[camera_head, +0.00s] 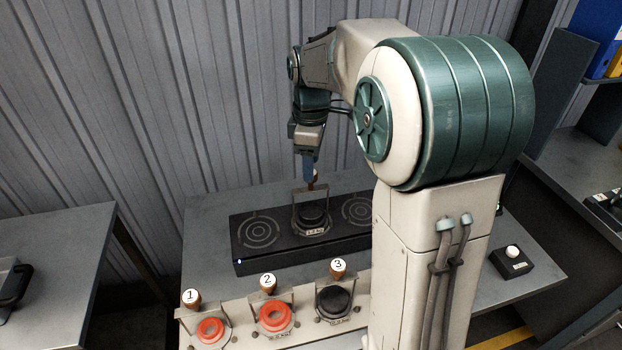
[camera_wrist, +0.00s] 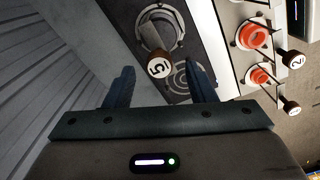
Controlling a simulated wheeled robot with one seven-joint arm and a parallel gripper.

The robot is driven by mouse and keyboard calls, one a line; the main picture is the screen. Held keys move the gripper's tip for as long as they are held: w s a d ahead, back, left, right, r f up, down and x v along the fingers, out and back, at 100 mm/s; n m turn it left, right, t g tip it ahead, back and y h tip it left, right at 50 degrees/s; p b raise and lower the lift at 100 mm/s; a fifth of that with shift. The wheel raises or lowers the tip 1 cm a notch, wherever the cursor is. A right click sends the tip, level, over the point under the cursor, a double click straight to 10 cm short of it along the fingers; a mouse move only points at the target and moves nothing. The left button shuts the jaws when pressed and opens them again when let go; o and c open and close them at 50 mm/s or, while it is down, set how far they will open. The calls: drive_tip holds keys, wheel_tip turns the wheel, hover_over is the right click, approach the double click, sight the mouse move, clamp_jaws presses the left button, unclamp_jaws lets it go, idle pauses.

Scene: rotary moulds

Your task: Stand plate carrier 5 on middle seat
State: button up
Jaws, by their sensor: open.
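Plate carrier 5 (camera_head: 313,214), a dark round weight in a metal frame, stands upright on the middle seat of the black three-seat base (camera_head: 300,255). In the wrist view the carrier (camera_wrist: 152,28) shows its brown knob (camera_wrist: 158,67) marked 5. My gripper (camera_head: 311,168) is above the carrier at its knob. In the wrist view my gripper (camera_wrist: 161,72) is open, with one finger on each side of the knob and visible gaps. The seat surface under the carrier is hidden.
The left seat (camera_head: 258,232) and right seat (camera_head: 358,210) look empty. Carriers 1 (camera_head: 209,329), 2 (camera_head: 275,316) and 3 (camera_head: 333,300) stand in a front rack. A small box with a white button (camera_head: 512,252) sits at right. A corrugated wall (camera_head: 130,100) rises behind.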

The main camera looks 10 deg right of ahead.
wheel_tip(320, 180, up, 4)
drive_tip(key=shift+r, duration=0.45)
drive_tip(key=shift+s+r, duration=0.15)
drive_tip(key=shift+s, duration=0.15)
drive_tip(key=s+f+m+t, duration=0.1)
drive_tip(key=s+f+m, duration=0.1)
drive_tip(key=s+m, duration=0.2)
drive_tip(key=s+f+m+t, duration=0.1)
drive_tip(key=s+m, duration=0.3)
drive_tip(key=s, duration=0.5)
drive_tip(key=s+f+m+t, duration=0.1)
drive_tip(key=s+f+m, duration=0.2)
drive_tip(key=s, duration=0.4)
drive_tip(key=shift+f+m, duration=0.15)
drive_tip(key=shift+m, duration=0.65)
drive_tip(key=shift+s+f+m, duration=0.3)
drive_tip(key=shift+s, duration=0.05)
